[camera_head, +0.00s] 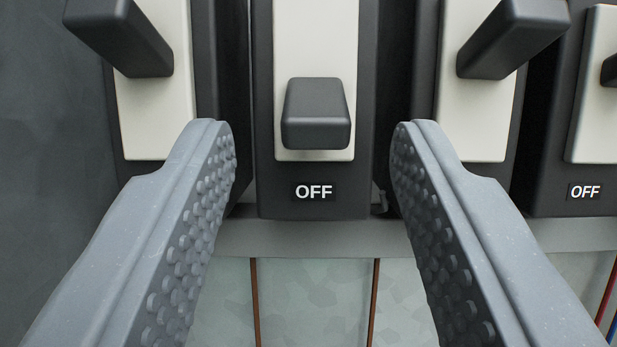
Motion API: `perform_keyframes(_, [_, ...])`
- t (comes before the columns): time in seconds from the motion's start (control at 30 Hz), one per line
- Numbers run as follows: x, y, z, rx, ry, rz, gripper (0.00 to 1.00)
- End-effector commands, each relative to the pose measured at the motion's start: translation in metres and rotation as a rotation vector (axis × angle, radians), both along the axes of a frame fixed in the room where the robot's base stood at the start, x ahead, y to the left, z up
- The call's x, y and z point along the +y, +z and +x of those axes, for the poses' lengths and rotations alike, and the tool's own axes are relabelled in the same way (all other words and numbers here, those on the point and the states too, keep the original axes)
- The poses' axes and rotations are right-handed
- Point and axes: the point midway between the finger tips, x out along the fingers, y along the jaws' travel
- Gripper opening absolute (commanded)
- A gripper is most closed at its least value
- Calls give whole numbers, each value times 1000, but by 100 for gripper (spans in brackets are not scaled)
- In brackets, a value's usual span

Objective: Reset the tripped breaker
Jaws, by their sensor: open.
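A row of dark breakers with cream faces fills the upper part of the view. The middle breaker (315,180) has its dark lever (316,118) low on its face, just above an OFF label (313,192). The levers of the left breaker (120,38) and right breaker (512,38) sit higher on their faces. My gripper (312,145) is open and empty. Its two grey studded fingers stand to the left and right of the middle breaker's lower part, with the lever between them in the picture. I see no contact with the lever.
Another breaker (590,110) with an OFF label stands at the right edge, its lever partly cut off. A grey rail (315,238) runs below the breakers. Brown wires (255,300) hang under the middle one, and red and blue wires (606,300) show at lower right. A dark wall (50,150) is at left.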

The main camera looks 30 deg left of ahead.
Motion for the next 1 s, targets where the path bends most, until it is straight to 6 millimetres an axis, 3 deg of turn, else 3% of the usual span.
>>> perform_keyframes(1.0, [-48, -44, -77, -1, -1, 3, 42])
